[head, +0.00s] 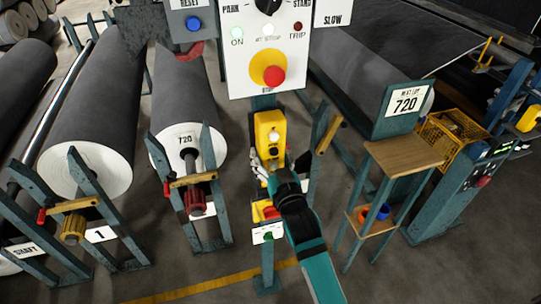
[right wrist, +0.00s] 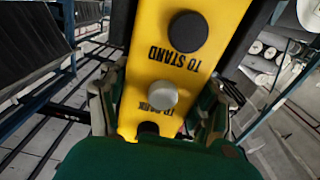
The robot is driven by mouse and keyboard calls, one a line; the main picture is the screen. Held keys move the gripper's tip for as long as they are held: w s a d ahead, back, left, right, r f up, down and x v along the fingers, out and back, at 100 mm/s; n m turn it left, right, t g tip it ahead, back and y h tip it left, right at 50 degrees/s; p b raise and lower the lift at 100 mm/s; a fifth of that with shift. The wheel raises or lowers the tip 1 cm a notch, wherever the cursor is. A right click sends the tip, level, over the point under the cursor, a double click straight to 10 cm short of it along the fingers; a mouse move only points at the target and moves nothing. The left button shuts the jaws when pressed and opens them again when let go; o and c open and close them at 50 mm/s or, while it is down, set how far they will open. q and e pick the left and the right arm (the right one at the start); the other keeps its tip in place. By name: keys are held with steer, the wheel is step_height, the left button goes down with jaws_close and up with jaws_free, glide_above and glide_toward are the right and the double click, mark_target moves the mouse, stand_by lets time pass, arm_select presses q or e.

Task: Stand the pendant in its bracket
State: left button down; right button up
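The pendant (head: 268,130) is a yellow upright box with dark and pale buttons, below the white control panel in the head view. In the right wrist view the pendant (right wrist: 165,65) fills the middle, with "TO STAND" printed upside down. My right gripper (head: 268,172) is at its lower end; its fingers (right wrist: 160,108) lie along both sides and appear closed on it. My left gripper is not in view.
The control panel (head: 268,45) with a red stop button is just above. A yellow-and-red switch (head: 264,211) is on the post below. A small wooden-topped stand (head: 404,155) and yellow crate (head: 450,138) are at right.

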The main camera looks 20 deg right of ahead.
steer(key=o, duration=0.5)
steer(key=shift+s+f, duration=0.1)
steer(key=shift+f, duration=0.05)
steer(key=s, duration=1.2)
steer(key=shift+d, duration=0.2)
